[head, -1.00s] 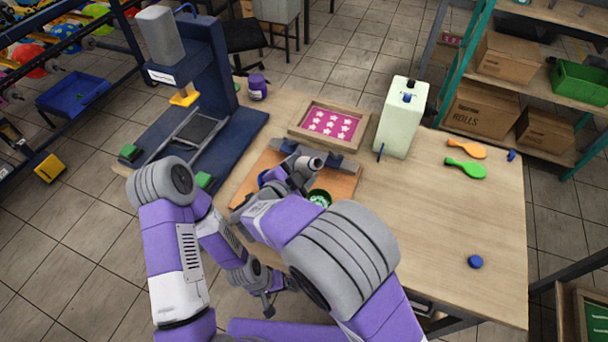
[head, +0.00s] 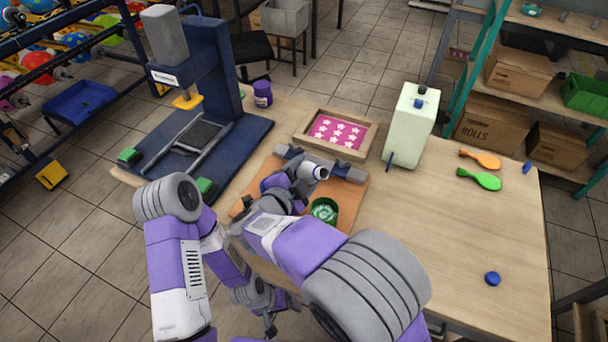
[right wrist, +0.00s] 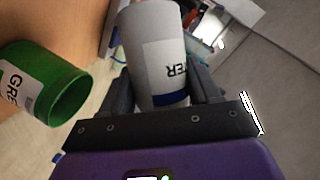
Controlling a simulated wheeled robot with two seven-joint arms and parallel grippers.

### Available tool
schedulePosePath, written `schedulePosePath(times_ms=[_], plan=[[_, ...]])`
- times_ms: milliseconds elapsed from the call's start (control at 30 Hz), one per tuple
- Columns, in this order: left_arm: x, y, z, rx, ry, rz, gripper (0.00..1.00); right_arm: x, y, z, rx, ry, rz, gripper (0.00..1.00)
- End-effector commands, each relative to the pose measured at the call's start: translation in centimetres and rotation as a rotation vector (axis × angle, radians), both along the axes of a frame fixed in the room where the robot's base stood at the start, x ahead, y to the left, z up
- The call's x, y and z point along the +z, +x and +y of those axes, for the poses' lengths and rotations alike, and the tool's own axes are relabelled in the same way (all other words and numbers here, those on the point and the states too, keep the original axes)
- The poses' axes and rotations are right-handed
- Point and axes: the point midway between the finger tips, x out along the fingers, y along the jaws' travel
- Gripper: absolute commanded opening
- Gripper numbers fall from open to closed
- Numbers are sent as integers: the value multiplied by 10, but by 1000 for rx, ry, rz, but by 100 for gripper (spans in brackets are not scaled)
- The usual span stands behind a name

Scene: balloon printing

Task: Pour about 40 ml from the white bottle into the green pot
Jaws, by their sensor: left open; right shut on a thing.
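The white bottle (head: 318,172) is in my right gripper (head: 302,177), above the orange mat and just behind the green pot in the head view. Its end points to the right and it looks tilted. In the right wrist view the bottle (right wrist: 152,50) sits between both fingers, its label upside down. The green pot (head: 323,210) stands on the mat, partly hidden by my right arm. In the right wrist view the pot (right wrist: 62,88) is left of the bottle and apart from it. No stream is visible. My left gripper (head: 270,325) is open and low, off the table's front edge.
A dark blue press (head: 240,140) stands left. The table's right front is mostly clear.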

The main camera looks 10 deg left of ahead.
Motion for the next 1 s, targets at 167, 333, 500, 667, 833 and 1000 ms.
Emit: schedulePosePath(times_ms=[167,333,500,667,833,1000], plan=[[-3,0,0,0,0,0,87,0,0,1,-1,11,-10,24],[-3,0,0,0,0,0,87,0,0,1,0,12,-10,24],[-4,0,0,0,0,0,87,0,0,1,0,14,-11,24],[-8,0,0,0,0,0,87,-2,1,1,0,27,-21,24],[-14,0,0,0,0,0,87,-3,1,2,-1,44,-36,24],[-18,0,0,0,0,0,87,-4,2,3,0,63,-50,24]])
